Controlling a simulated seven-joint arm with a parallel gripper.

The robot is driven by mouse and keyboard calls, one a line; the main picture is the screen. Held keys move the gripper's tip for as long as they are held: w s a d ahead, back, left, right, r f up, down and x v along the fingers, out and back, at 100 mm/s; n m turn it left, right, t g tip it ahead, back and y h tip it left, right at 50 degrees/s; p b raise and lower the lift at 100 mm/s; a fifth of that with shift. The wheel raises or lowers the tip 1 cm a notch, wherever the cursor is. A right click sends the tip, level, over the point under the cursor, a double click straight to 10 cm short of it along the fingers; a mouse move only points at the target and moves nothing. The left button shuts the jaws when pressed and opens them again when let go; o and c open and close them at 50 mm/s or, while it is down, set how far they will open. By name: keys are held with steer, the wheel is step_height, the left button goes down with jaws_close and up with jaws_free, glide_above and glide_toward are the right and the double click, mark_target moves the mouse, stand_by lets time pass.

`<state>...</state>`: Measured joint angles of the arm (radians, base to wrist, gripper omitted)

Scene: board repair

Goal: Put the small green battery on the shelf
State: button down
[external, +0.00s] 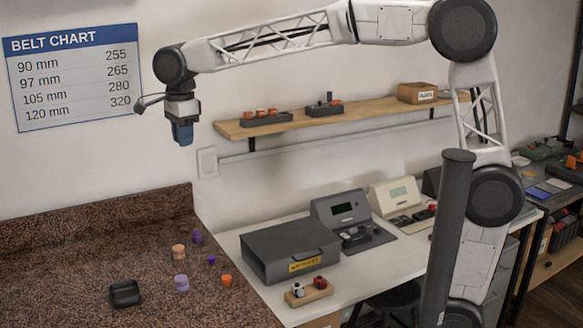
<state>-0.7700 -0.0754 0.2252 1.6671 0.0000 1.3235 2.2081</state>
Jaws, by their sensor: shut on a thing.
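My gripper (182,133) hangs from my arm at the upper left, pointing down, high above the granite counter and left of the wooden shelf (378,106). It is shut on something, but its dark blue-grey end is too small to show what. I cannot make out a small green battery anywhere. The shelf on the back wall carries a dark tray with orange pieces (266,118), another dark tray (323,109) with a purple upright piece, and a cardboard box (418,93). Bare wood shows between the second tray and the box.
The granite counter (90,240) holds several small orange and purple cylinders and a black tray (124,293). The white bench (385,270) carries a dark grey case (290,248), a grey instrument (350,218) and a small wooden holder (309,293).

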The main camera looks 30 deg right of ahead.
steer(key=shift+w+d+r, duration=0.1)
steer(key=shift+r, duration=0.75)
steer(key=w+d+m, duration=0.2)
steer(key=w+d, duration=0.5)
steer(key=d, duration=0.5)
steer(key=w+d+m, duration=0.2)
steer(key=w+d, duration=0.4)
steer(key=d, duration=0.5)
steer(key=w+d+m, duration=0.1)
steer(key=w+d, duration=0.6)
steer(key=d, duration=0.5)
steer(key=s+d+m, duration=0.2)
steer(key=d+m, duration=0.4)
steer(key=d, duration=3.4)
step_height(320, 180, down, 5)
steer(key=shift+w+f, duration=0.1)
steer(key=shift+f, duration=0.05)
steer(key=shift+w+d, duration=0.1)
glide_above(363, 108)
steer(key=shift+s+a+f, duration=0.15)
steer(key=shift+f, duration=0.25)
steer(key=shift+s+a+f, duration=0.1)
steer(key=shift+f, duration=0.25)
